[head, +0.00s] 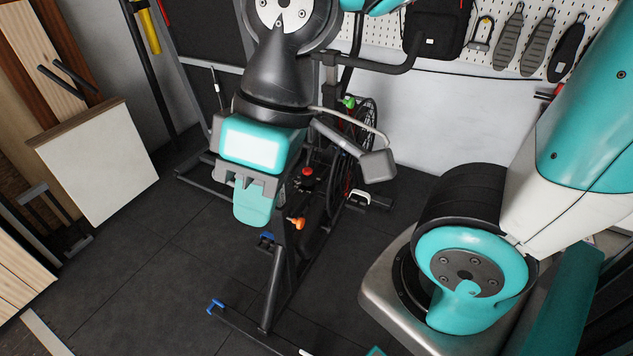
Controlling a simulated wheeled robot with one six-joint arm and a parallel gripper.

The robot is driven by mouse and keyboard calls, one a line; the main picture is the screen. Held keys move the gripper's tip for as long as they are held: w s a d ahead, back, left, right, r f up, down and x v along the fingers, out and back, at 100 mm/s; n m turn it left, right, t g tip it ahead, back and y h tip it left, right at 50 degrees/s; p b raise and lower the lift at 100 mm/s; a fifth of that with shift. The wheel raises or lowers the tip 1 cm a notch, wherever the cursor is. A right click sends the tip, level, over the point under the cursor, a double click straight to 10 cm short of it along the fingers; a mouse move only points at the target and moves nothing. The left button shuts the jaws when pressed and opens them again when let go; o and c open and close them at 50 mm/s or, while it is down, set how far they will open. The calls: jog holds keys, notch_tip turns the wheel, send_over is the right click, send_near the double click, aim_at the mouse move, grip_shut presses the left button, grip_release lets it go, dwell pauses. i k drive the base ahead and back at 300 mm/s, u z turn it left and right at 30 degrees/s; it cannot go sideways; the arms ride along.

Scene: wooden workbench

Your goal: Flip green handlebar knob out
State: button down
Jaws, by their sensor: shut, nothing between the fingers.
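A small green knob (349,102) sits on the upright post below the handlebar of a dark exercise bike (277,280). Part of the bike is hidden behind my arm and gripper. My gripper (254,212), teal with a grey bracket, is in front of the bike frame, below and to the left of the green knob. It is shut and empty, and it appears apart from the knob. Whether the knob is flipped in or out is too small to tell.
The bike also has a red knob (307,172), an orange knob (297,222) and a blue foot piece (216,306). A pegboard (480,75) hangs on the back wall. A white-faced board (97,162) stands at left. Dark floor at left is free.

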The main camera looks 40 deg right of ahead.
aim_at(351, 102)
jog(key=z, duration=0.05)
jog(key=k, duration=0.5)
jog(key=z, duration=1.9)
jog(key=i, duration=1.2)
jog(key=u, duration=1.9)
